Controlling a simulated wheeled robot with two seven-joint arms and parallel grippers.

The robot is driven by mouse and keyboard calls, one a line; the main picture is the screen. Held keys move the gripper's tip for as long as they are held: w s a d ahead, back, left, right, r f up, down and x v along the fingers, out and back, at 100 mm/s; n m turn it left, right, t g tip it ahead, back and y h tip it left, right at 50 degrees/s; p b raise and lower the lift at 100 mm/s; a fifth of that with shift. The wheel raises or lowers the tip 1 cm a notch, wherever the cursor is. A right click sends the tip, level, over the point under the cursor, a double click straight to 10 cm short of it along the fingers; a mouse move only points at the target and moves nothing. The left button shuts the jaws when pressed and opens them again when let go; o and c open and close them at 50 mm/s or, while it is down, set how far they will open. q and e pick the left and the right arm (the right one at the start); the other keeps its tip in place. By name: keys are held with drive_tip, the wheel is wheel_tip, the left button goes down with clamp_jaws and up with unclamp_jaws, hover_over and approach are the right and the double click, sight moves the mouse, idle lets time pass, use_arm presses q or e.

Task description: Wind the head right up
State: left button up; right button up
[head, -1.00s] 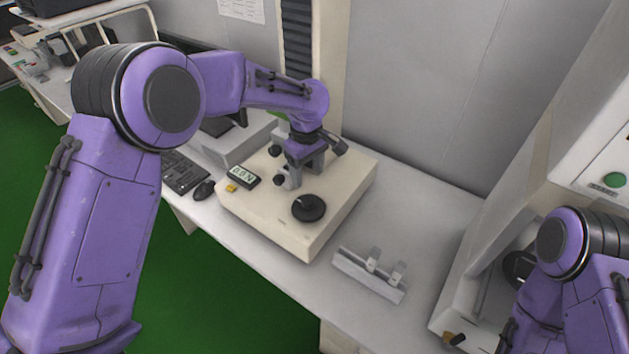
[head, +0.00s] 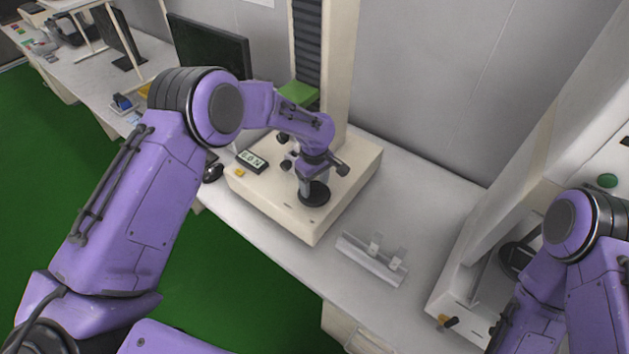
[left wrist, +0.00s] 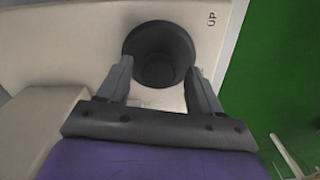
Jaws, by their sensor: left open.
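The cream test machine (head: 345,165) stands on the bench, with a black round wind knob (head: 313,196) on its base. In the left wrist view the knob (left wrist: 158,45) is a dark disc with a raised hub, and "UP" is printed beside it. My left gripper (head: 309,186) is at the knob. In the left wrist view its open fingers (left wrist: 160,72) lie either side of the hub; contact cannot be told. A green block (head: 298,93), perhaps the head, shows at the dark ribbed column, partly hidden by my left arm. My right gripper is out of view.
A small digital display (head: 252,160) and a yellow button (head: 239,172) are on the base's left side. A clear stand with two clips (head: 372,260) lies in front. A second cream machine (head: 470,285) stands at right. A monitor (head: 208,50) is behind my left arm.

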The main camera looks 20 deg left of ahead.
use_arm(q)
drive_tip(key=c, duration=1.1)
drive_tip(key=shift+o, duration=0.2)
